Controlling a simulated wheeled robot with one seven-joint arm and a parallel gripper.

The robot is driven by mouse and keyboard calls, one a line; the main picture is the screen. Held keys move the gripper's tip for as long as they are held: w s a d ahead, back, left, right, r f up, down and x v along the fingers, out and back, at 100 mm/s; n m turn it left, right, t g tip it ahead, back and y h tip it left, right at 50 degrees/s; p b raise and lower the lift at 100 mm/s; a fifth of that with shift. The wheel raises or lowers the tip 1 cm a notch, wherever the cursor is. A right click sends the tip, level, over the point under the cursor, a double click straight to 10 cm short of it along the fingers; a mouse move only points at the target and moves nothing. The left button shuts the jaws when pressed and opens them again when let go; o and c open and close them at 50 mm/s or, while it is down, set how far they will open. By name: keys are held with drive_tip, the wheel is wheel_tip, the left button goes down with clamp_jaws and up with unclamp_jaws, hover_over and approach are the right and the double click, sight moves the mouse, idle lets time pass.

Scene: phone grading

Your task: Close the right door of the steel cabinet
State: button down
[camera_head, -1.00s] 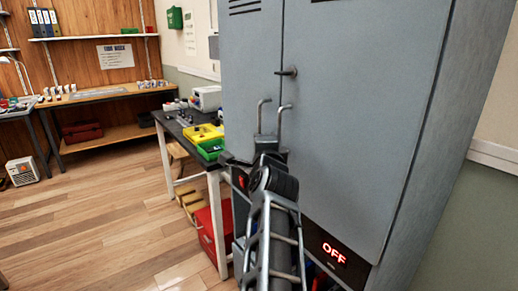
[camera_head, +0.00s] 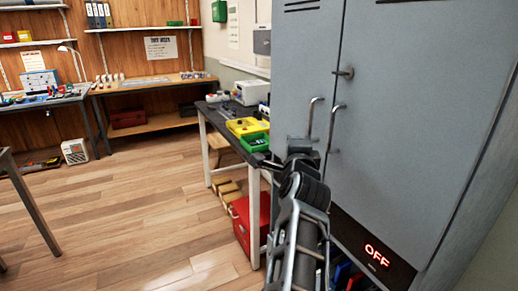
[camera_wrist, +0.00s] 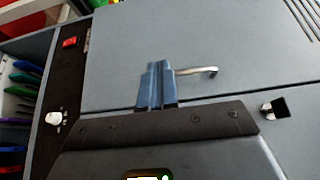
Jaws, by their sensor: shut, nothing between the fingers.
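The grey steel cabinet (camera_head: 310,35) stands at the right in the head view. Its right door (camera_head: 420,110) looks flush or nearly flush with the left door (camera_head: 300,80); I cannot tell whether a small gap is left. Each door has a bar handle, the right one (camera_head: 333,128) beside the left one (camera_head: 312,118). A lock lever (camera_head: 345,72) sits above. My gripper (camera_wrist: 156,78) is shut and empty, its blue fingers beside a bar handle (camera_wrist: 200,71) in the wrist view. Contact is unclear. My arm hides the lower left door in the head view.
A dark panel with a lit OFF sign (camera_head: 376,255) is below the right door. A bench with yellow (camera_head: 247,126) and green (camera_head: 255,142) bins stands left of the cabinet, a red box (camera_head: 245,222) beneath. The wooden floor (camera_head: 130,200) is clear at left.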

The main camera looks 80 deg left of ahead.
drive_tip(key=s+d+p, duration=0.1)
drive_tip(key=s+d, duration=0.2)
drive_tip(key=s, duration=0.4)
drive_tip(key=shift+s, duration=0.4)
